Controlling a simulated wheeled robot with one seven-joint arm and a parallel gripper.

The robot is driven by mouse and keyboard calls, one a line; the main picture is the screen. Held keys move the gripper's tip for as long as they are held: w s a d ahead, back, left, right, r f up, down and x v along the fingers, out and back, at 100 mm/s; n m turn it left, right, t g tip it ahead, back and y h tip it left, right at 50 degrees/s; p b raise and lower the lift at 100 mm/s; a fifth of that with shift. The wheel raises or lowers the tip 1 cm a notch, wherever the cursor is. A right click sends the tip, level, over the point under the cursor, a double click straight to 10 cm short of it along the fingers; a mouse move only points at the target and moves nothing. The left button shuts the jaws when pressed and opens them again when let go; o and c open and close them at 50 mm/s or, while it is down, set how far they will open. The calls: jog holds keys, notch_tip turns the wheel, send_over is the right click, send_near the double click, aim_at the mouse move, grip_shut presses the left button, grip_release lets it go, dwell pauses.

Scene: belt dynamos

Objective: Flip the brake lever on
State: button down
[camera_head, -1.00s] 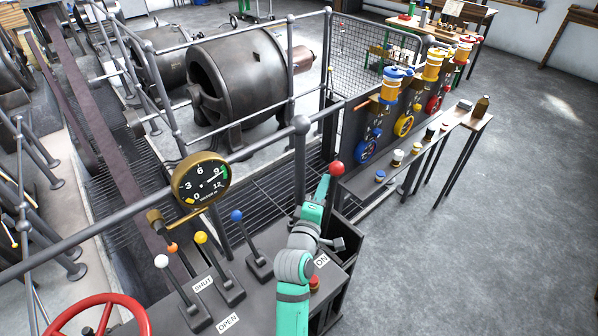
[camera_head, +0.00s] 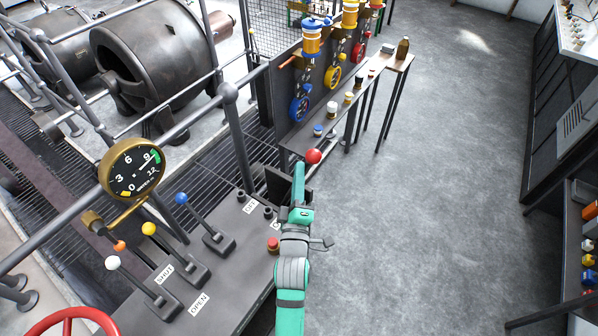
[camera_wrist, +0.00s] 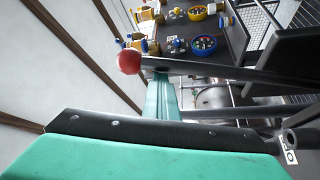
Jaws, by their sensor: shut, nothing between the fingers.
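The brake lever, with a red ball knob (camera_head: 314,156) on a dark shaft, stands at the right end of the control desk. Its knob (camera_wrist: 129,61) and dark bar also show in the wrist view. My gripper (camera_head: 300,172) is shut and empty, its teal finger reaching up beside the shaft just below the knob. In the wrist view the finger (camera_wrist: 162,88) meets the dark bar's edge; I cannot tell whether they touch. The lever's base is largely hidden.
Blue (camera_head: 181,198), yellow (camera_head: 149,229) and white (camera_head: 113,263) knobbed levers stand left on the desk, near a red button (camera_head: 273,244) and a gauge (camera_head: 132,167). Railings run behind. A narrow bench (camera_head: 398,62) stands beyond; the floor at right is clear.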

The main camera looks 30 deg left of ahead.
jog(key=shift+w+d+f+h, duration=0.25)
jog(key=shift+d+f, duration=0.1)
jog(key=shift+d, duration=0.1)
jog(key=shift+w+d+f+h, duration=0.2)
jog(key=shift+d+f, duration=0.1)
jog(key=shift+d, duration=0.15)
jog(key=shift+a, duration=0.15)
jog(key=s+a+r, duration=0.1)
jog(key=a+r, duration=0.1)
jog(key=a, duration=0.3)
jog(key=v, duration=1)
jog(key=shift+s+r+y, duration=0.15)
jog(key=shift+r+y, duration=0.15)
jog(key=shift+y, duration=0.15)
jog(key=s+d+f+m+g+h, duration=0.1)
jog(key=s+d+f+m+h, duration=0.1)
jog(key=s+d+f+m, duration=0.3)
jog(key=s+d+f+m+h, duration=0.2)
jog(key=s+d+f+m, duration=0.15)
jog(key=d, duration=0.45)
jog(key=s+d+f+m+g+h, duration=0.2)
jog(key=s+d+m+h, duration=0.2)
jog(key=s+d+m, duration=0.6)
jog(key=s+d, duration=0.1)
jog(key=s, duration=0.4)
jog(key=shift+s+d+m+h, duration=0.3)
jog(key=shift+s+d+m, duration=0.05)
jog(key=shift+d, duration=0.05)
